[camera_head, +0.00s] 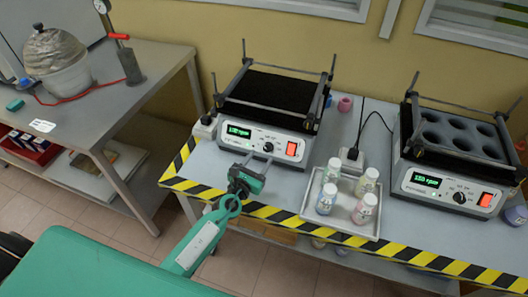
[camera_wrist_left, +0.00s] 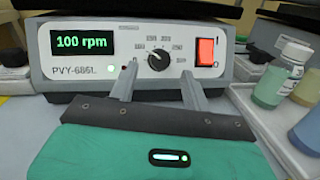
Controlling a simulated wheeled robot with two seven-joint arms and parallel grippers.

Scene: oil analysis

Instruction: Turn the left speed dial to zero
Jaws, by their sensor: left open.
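The left shaker has a white front panel (camera_head: 240,142) with a green display, a black speed dial (camera_head: 268,147) and a red switch. In the left wrist view the display (camera_wrist_left: 82,41) reads 100 rpm and the dial (camera_wrist_left: 158,61) sits between the display and the red switch (camera_wrist_left: 204,51). My left gripper (camera_head: 250,166) is in front of this panel. In the left wrist view its two fingers (camera_wrist_left: 158,80) are apart, one to each side below the dial, with nothing between them. I cannot tell whether they touch the panel. My right gripper is not in view.
A second shaker (camera_head: 450,186) with its own dial stands at the right. A tray (camera_head: 318,219) with several capped bottles is right of my left gripper. A power strip (camera_head: 350,165) with a black cable lies between the shakers. Striped tape marks the table's front edge.

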